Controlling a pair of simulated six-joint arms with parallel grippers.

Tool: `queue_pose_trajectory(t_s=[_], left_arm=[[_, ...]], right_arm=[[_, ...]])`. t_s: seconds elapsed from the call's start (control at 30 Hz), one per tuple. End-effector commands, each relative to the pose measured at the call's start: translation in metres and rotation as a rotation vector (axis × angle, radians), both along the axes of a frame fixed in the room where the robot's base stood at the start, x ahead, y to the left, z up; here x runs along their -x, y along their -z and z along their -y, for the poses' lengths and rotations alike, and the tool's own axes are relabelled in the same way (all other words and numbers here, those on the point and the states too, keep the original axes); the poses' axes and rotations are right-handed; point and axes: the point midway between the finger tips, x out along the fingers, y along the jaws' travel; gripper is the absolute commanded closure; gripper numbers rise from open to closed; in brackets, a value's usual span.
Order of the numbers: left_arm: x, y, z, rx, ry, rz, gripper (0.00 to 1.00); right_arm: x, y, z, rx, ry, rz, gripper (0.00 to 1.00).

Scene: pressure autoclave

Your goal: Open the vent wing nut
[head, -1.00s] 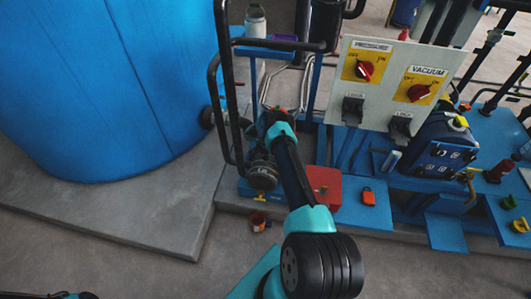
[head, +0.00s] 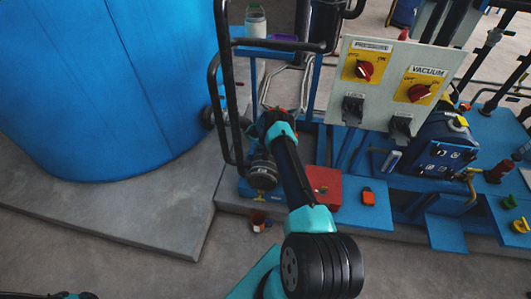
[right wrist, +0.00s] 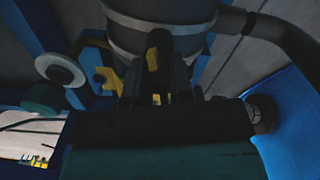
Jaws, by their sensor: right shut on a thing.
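In the right wrist view my right gripper (right wrist: 160,85) is shut on a small yellow piece, which I take to be the vent wing nut (right wrist: 157,98). The dark fingers hide most of it, so its turn angle cannot be told. It sits in front of a grey banded cylinder (right wrist: 160,22). In the head view my right arm reaches up from the bottom middle to the left end of the blue rig. Its wrist hides the nut, and the fingertips are not clear there. Only dark bits of my left arm show at the bottom left edge, without clear jaws.
A black pipe frame (head: 213,110) stands just left of my right wrist. A red box (head: 325,186) is close on its right. The control panel (head: 383,110) with red knobs stands further right. A large blue tank (head: 100,90) fills the left.

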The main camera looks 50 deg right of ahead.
Motion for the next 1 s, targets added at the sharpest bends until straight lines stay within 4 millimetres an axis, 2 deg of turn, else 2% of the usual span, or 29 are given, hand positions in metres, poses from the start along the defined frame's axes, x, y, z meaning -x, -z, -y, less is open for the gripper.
queue_pose_trajectory(t_s=[0.4,0.43,0.67,1.0], left_arm=[[0.0,0.0,0.0,0.0,0.0,0.0,1.0],[0.0,0.0,0.0,0.0,0.0,0.0,1.0],[0.0,0.0,0.0,0.0,0.0,0.0,1.0],[0.0,0.0,0.0,0.0,0.0,0.0,1.0]], right_arm=[[0.0002,0.0003,-0.0002,-0.001,-0.008,-0.001,1.0],[0.0002,0.0003,-0.0002,-0.001,-0.008,-0.001,0.76],[0.0002,0.0002,-0.0001,0.0,-0.008,0.0,0.54],[-0.0002,-0.0021,0.0001,0.0,-0.008,0.0,0.53]])
